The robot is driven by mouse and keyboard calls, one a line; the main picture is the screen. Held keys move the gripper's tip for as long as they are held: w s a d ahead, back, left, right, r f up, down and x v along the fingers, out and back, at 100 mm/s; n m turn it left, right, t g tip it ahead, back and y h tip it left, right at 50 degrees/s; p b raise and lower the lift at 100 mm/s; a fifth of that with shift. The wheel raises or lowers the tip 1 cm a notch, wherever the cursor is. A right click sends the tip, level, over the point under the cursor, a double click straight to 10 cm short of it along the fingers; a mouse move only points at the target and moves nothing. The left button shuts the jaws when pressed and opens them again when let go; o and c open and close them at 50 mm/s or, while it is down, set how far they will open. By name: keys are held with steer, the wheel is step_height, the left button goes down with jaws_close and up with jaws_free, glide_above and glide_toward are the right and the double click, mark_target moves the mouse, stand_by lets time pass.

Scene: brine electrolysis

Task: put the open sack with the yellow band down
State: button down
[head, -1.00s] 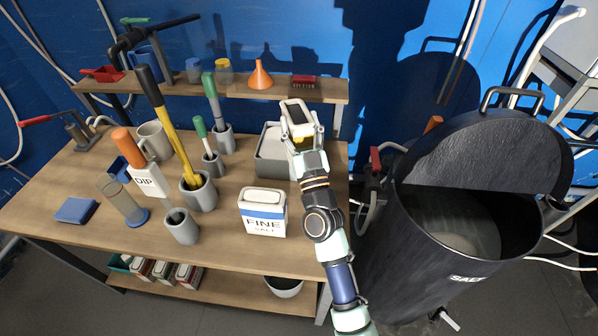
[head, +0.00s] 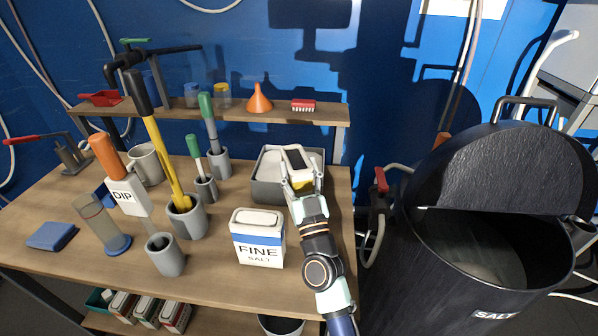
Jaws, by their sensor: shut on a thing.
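The open sack with the yellow band (head: 296,160) is a small white box-like pack with a dark open top. A bit of yellow shows low on its side. My gripper (head: 301,182) is shut on it, one finger on each side. The sack is over the right part of a grey tray (head: 263,191) at the back right of the table. It is slightly tilted. My gripper hides its lower part, so I cannot tell whether it touches the tray.
A sack labelled FINE SALT with a blue band (head: 257,238) stands in front of the tray. Grey holders with tools (head: 187,218) stand to the left. A shelf (head: 232,112) runs behind. A large black salt drum (head: 425,280) stands right of the table.

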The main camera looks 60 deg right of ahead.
steer(key=shift+f+b, duration=0.35)
steer(key=shift+f, duration=0.15)
steer(key=shift+c, duration=1.5)
jaws_free()
steer(key=shift+r+p, duration=0.45)
steer(key=shift+s+a+r+p, duration=0.15)
steer(key=shift+p, duration=0.15)
steer(key=b+v, duration=0.2)
steer(key=v, duration=0.9)
steer(key=shift+s+a+f, duration=0.15)
steer(key=shift+a+f, duration=0.05)
steer(key=shift+f, duration=0.1)
